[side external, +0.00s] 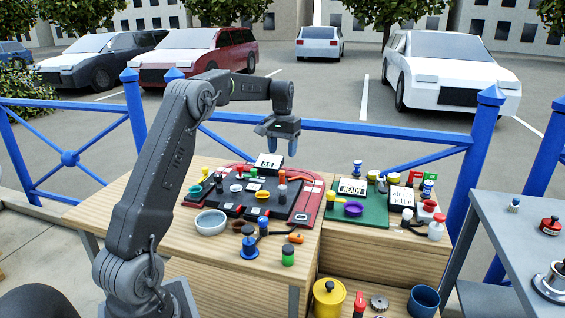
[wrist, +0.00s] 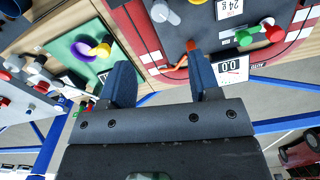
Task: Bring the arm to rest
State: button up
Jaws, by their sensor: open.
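My gripper (side external: 282,150) hangs above the back part of the wooden table (side external: 130,205), over the red-edged panel (side external: 312,205). Its two blue fingers stand apart with nothing between them, as the wrist view shows (wrist: 164,82). The fingers point down and are clear of the things below. A small white display (side external: 268,161) reading 0.0 stands on the panel just below and left of the fingers. It also shows in the wrist view (wrist: 230,68).
A green mat (side external: 372,212) with a READY sign (side external: 352,187) lies to the right. A pale bowl (side external: 211,222) and several jars and knobs crowd the table. A grey side table (side external: 510,230) stands at right. A blue railing (side external: 345,126) runs behind. The air around my gripper is clear.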

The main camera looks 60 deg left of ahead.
jog(key=shift+r, duration=0.45)
jog(key=s+d+r+m+t, duration=0.1)
jog(key=s+d+r, duration=0.2)
jog(key=d, duration=0.4)
jog(key=s+d+r+m+t+y, duration=0.1)
jog(key=s+d+r, duration=0.2)
jog(key=d, duration=0.4)
jog(key=s+d+r+m+t, duration=0.1)
jog(key=s+d+r, duration=0.15)
jog(key=d, duration=0.45)
jog(key=s+d+f+m+t+h, duration=0.1)
jog(key=s+d+f+m, duration=0.3)
jog(key=s+d, duration=0.8)
jog(key=s+t, duration=0.1)
jog(key=s, duration=0.3)
jog(key=shift+s+f+t, duration=0.2)
jog(key=shift+f+t, duration=0.1)
jog(key=shift+f, duration=0.1)
jog(key=shift+d, duration=0.1)
